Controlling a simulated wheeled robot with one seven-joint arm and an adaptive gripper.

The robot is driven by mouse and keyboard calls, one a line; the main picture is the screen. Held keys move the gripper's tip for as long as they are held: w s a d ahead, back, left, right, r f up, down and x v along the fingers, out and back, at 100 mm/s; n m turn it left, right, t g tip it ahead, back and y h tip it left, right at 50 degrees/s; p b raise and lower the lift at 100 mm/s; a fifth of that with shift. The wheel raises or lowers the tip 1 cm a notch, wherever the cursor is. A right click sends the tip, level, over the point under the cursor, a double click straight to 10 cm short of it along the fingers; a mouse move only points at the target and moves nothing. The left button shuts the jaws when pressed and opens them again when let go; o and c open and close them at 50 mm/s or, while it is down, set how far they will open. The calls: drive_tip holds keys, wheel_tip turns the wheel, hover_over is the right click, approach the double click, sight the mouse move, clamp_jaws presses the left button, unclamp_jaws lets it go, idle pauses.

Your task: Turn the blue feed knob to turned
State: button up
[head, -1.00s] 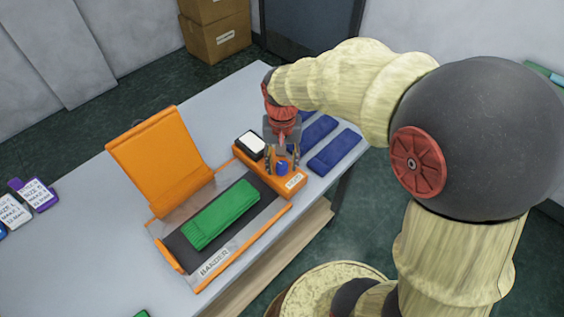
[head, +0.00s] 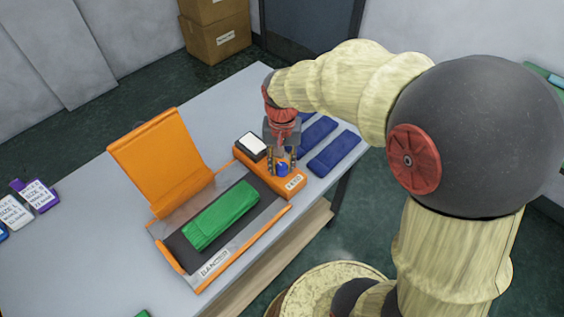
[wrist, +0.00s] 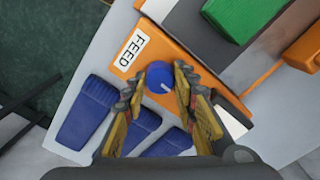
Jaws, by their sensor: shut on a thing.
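The blue feed knob (head: 282,169) stands on the orange feed box (head: 262,177) at the right end of the bander. It also shows in the wrist view (wrist: 159,75), with a short pale mark on its top toward the lower right. My gripper (head: 282,161) points down over it, and its two fingers (wrist: 159,84) are shut on the knob from both sides. The white FEED label (wrist: 131,50) lies beside the knob. The fingers hide part of the knob's sides.
The bander has a raised orange lid (head: 160,160) and a green folded knit (head: 220,215) on its dark bed. A black unit with a white top (head: 251,146) sits by the knob. Several dark blue folded pieces (head: 334,153) lie behind. Tags (head: 36,195) lie far left.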

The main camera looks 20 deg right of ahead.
sight(282, 166)
drive_tip(key=m+p, duration=0.1)
drive_tip(key=m, duration=0.1)
drive_tip(key=m+p, duration=0.1)
drive_tip(key=p, duration=0.1)
drive_tip(key=shift+r+m+p, duration=0.2)
drive_tip(key=shift+m+p, duration=0.1)
drive_tip(key=shift+m, duration=0.1)
drive_tip(key=m+p, duration=0.3)
drive_tip(key=m, duration=0.1)
drive_tip(key=shift+m, duration=0.3)
drive_tip(key=m+p, duration=0.3)
drive_tip(key=m, duration=0.1)
drive_tip(key=shift+m, duration=0.3)
drive_tip(key=shift+f+m+p, duration=0.15)
drive_tip(key=shift+m+p, duration=0.85)
drive_tip(key=shift+m, duration=1.1)
drive_tip(key=o, duration=1.2)
drive_tip(key=shift+c, duration=0.2)
wheel_tip(282, 166, up, 12)
